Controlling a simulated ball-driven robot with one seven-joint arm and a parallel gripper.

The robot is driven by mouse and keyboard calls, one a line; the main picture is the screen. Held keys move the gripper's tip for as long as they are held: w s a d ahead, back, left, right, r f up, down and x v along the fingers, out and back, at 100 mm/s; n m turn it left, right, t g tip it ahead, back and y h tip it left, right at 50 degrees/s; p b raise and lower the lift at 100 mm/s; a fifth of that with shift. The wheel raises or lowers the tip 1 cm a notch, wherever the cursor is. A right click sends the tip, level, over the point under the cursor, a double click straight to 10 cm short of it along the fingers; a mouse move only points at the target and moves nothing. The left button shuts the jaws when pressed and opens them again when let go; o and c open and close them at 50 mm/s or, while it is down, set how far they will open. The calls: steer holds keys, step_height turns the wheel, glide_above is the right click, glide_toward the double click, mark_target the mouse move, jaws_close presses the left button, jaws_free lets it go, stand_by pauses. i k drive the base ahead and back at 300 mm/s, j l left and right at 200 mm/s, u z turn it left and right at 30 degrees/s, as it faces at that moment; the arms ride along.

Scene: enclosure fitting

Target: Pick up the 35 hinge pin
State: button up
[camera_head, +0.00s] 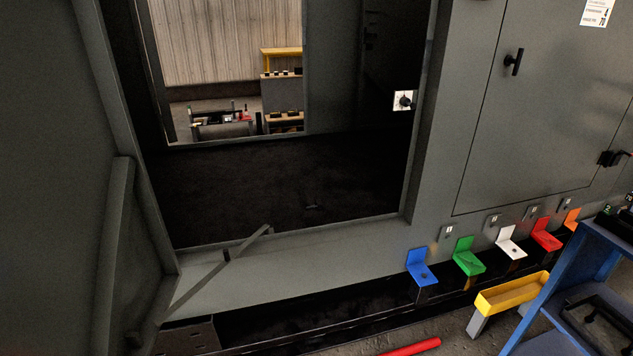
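I cannot make out a pin marked 35 in the head view. Small dark details sit on the blue bracket (421,268), green bracket (467,258), white bracket (509,243) and red bracket (545,236), too small to tell as pins or holes. An orange bracket (571,219) is partly hidden by the blue stand at the right. Small plates with unreadable marks are above the brackets. My gripper is not in view.
A grey enclosure (455,80) has an open doorway, with a diagonal bar (225,262) across its sill. A yellow tray (512,293) stands beside a blue stand (573,272) bearing dark items. A red bar (411,347) lies on the floor. A closed panel with handles is at right.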

mark_target(319, 204)
steer(key=i, duration=0.95)
steer(key=i+l+u, duration=0.1)
steer(key=i, duration=0.85)
steer(key=i+l+u, duration=0.1)
steer(key=i+u, duration=0.15)
steer(key=i, duration=0.15)
steer(key=i+l+u, duration=0.25)
steer(key=i, duration=0.15)
steer(key=i+l+u, duration=0.1)
steer(key=i+u, duration=0.15)
steer(key=i, duration=0.15)
